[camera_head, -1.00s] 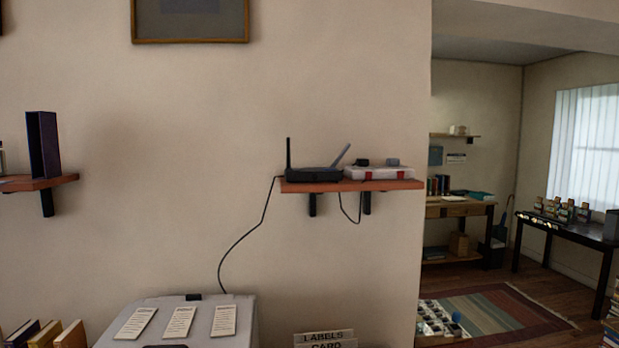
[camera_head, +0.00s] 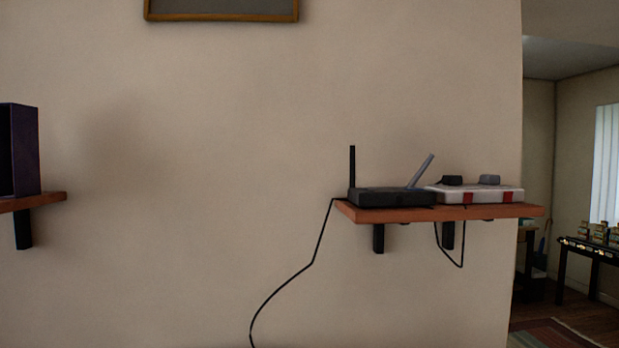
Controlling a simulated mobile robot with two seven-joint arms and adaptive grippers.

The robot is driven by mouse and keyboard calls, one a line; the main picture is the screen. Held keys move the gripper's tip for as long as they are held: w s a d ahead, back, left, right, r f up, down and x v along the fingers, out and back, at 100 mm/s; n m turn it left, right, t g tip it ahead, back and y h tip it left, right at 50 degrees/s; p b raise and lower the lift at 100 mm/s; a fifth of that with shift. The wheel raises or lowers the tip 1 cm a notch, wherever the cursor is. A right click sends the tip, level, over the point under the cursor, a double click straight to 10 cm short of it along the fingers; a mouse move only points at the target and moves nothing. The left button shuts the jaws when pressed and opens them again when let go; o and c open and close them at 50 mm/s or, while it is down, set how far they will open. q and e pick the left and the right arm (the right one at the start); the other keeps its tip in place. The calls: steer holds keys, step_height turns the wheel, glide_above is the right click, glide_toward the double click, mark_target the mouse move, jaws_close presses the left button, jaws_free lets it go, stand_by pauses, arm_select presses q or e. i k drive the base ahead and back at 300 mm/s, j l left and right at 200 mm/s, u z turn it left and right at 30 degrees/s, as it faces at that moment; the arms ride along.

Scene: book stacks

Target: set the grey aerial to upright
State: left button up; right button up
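The grey aerial (camera_head: 420,171) rises from the right end of a black router (camera_head: 385,198) and leans to the right. A black aerial (camera_head: 352,166) at the router's left end stands upright. The router sits on a reddish wooden wall shelf (camera_head: 440,213). Neither of my grippers is in view.
A white box with red patches (camera_head: 485,194) sits on the shelf right of the router, close to the grey aerial. A black cable (camera_head: 314,262) hangs from the shelf's left end. Another shelf (camera_head: 50,199) with a dark purple holder (camera_head: 24,150) is at far left. Bare wall lies between.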

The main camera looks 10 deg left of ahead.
mark_target(420, 172)
steer(key=i+j, duration=0.1)
steer(key=k+l, duration=0.35)
steer(key=i+l, duration=0.4)
steer(key=k+l+u, duration=0.1)
steer(key=l, duration=0.15)
steer(key=k+l+u, duration=0.1)
steer(key=l, duration=0.2)
steer(key=i+l+u, duration=0.1)
steer(key=l, duration=0.3)
steer(key=i+l+u, duration=0.15)
steer(key=l, duration=0.25)
steer(key=i+l+u, duration=0.1)
steer(key=l, duration=0.35)
